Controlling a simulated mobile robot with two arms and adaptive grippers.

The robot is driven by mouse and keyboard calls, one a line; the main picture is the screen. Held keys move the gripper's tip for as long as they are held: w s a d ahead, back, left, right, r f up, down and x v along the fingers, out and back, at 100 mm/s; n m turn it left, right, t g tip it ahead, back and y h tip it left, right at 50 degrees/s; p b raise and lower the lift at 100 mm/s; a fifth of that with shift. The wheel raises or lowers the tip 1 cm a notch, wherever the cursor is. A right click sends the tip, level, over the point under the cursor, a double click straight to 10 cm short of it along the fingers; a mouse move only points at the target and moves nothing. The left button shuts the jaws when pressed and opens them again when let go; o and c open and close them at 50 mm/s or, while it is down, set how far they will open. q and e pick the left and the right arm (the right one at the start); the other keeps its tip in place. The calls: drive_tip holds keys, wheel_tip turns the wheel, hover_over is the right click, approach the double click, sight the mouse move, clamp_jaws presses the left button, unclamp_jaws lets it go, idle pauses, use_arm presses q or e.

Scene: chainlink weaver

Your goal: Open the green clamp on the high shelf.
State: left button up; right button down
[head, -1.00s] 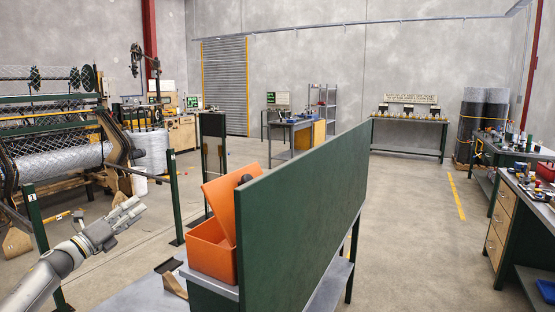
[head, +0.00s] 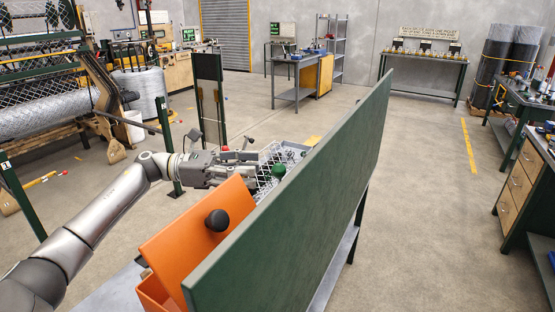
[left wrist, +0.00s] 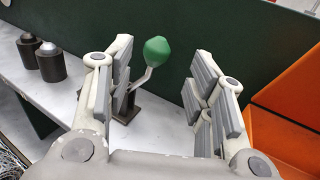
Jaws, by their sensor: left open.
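The green clamp shows in the left wrist view as a green ball knob (left wrist: 158,51) on a bent metal lever above a dark base. It stands on a pale grey shelf (left wrist: 55,100) near the dark green panel. My left gripper (left wrist: 163,68) is open, with the knob showing in the gap between its fingers; I cannot tell whether either finger touches it. In the head view the left gripper (head: 258,168) reaches over the shelf area, and the green knob (head: 278,170) shows just right of its fingertips. My right gripper is not in view.
The tall green panel (head: 320,190) runs along the right side of the shelf. An orange box with a raised lid (head: 185,235) and a black knob is just below my left gripper. Dark weights (left wrist: 48,65) stand at the left in the wrist view. Open floor lies right.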

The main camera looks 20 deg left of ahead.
sight(274, 168)
use_arm(q)
drive_tip(key=p+x, duration=0.2)
drive_tip(key=x, duration=0.4)
drive_tip(key=shift+w+r+p, duration=0.15)
drive_tip(key=shift+w+p, duration=0.1)
drive_tip(key=shift+p, duration=0.15)
drive_tip(key=shift+w+d, duration=0.15)
drive_tip(key=shift+d, duration=0.35)
drive_tip(key=shift+c, duration=0.7)
clamp_jaws()
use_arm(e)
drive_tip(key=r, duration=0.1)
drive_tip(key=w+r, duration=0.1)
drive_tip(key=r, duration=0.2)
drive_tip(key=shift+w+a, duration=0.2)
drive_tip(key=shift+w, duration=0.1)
